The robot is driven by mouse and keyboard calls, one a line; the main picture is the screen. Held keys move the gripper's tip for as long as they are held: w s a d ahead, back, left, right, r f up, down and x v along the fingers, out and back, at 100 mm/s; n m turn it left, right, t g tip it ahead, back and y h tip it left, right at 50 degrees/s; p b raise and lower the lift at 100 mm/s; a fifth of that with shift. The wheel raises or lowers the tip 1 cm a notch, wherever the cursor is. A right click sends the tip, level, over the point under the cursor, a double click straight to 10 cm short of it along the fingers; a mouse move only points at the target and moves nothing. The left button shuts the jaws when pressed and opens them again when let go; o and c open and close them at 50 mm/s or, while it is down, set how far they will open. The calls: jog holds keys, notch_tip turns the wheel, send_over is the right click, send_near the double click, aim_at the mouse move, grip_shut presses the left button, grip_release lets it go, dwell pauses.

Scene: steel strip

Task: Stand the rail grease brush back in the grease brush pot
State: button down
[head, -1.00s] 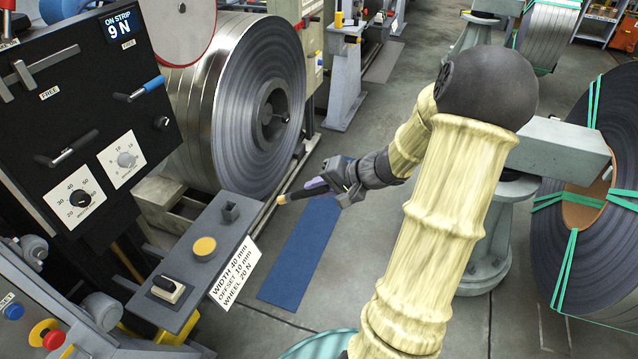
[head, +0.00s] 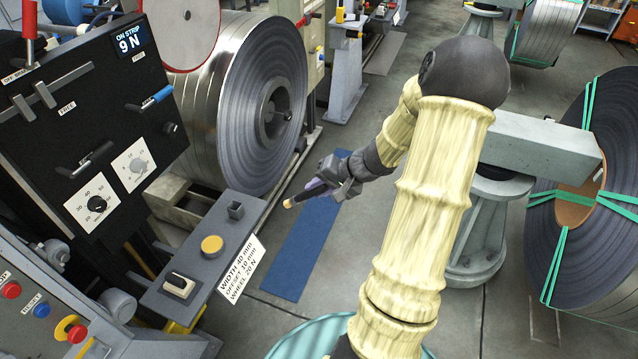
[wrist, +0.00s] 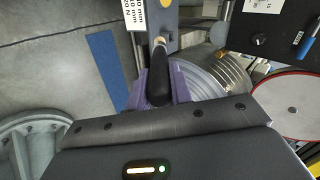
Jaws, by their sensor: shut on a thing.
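The rail grease brush (head: 303,195) has a dark body and a small tan tip, which points left and slightly down in the head view. My gripper (head: 325,186) is shut on it, and its purple fingers show on both sides of the brush (wrist: 158,78) in the wrist view. I cannot make out the pot in the wrist view.
The grey shelf (head: 190,263) also carries a yellow disc (head: 212,245), a switch (head: 179,285) and a white card (head: 241,268). A large steel coil (head: 262,110) stands behind it. A black control panel (head: 85,120) is at left. A blue floor mat (head: 300,250) lies right of the shelf.

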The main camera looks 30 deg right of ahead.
jog(key=shift+w+r+p, duration=0.1)
jog(key=shift+r+p, duration=0.3)
jog(key=shift+p, duration=0.8)
jog(key=shift+f, duration=0.1)
jog(key=a+f+m+t+h+b, duration=0.1)
jog(key=a+f+m+h+b, duration=0.25)
jog(key=f, duration=1.05)
jog(key=w+a+f+m+h, duration=0.2)
jog(key=w+a+m, duration=0.2)
jog(key=w+a, duration=0.1)
jog(key=shift+w+a+f+b, duration=0.2)
jog(key=shift+w+a+b, duration=0.15)
jog(key=shift+w+b, duration=0.1)
jog(key=shift+m, duration=0.25)
